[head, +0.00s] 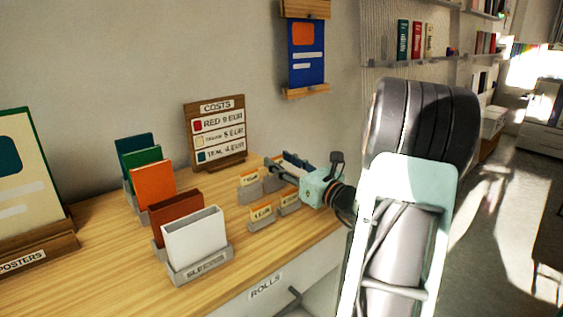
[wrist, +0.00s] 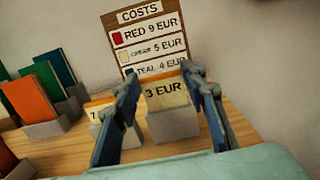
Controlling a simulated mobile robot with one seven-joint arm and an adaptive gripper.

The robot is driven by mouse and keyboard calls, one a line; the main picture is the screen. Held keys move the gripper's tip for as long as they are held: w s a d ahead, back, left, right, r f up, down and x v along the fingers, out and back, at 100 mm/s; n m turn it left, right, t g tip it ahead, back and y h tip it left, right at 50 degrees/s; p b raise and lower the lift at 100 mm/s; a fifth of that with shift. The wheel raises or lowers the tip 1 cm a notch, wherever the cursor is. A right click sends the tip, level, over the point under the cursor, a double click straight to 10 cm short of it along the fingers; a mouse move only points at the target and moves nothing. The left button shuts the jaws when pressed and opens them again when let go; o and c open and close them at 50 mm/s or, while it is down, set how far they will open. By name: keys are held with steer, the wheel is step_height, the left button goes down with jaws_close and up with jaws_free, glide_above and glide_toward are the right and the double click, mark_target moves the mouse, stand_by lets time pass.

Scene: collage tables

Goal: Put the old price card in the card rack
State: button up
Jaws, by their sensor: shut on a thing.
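A cream price card with an orange top edge, reading "3 EUR" (wrist: 166,92), stands upright in a small grey holder (wrist: 172,127) in the wrist view. My gripper (wrist: 161,76) has its two blue-grey fingers at the card's left and right edges, shut on it. The card's lower part is inside the holder. In the head view my gripper (head: 279,164) reaches in from the right above the small card holders, and the held card is hard to make out there. Another price card (head: 250,179) stands just left of the fingers. I cannot tell which holder is the card rack.
Two more small price cards (head: 262,212) (head: 290,198) stand near the table's front edge. A rack labelled "SLEEVES" (head: 203,267) holds coloured sleeves to the left. The "COSTS" board (head: 216,132) stands behind, listing red 9, cream 5, teal 4 EUR. The wooden table (head: 115,255) is clear at front left.

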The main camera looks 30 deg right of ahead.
steer(key=shift+f, duration=0.15)
steer(key=shift+f+b, duration=0.45)
stand_by(0.4)
steer(key=o, duration=1.2)
steer(key=shift+o, duration=0.2)
steer(key=shift+r, duration=0.15)
steer(key=s+r+p, duration=0.5)
steer(key=s+r, duration=0.1)
steer(key=s, duration=0.1)
steer(key=shift+d, duration=0.45)
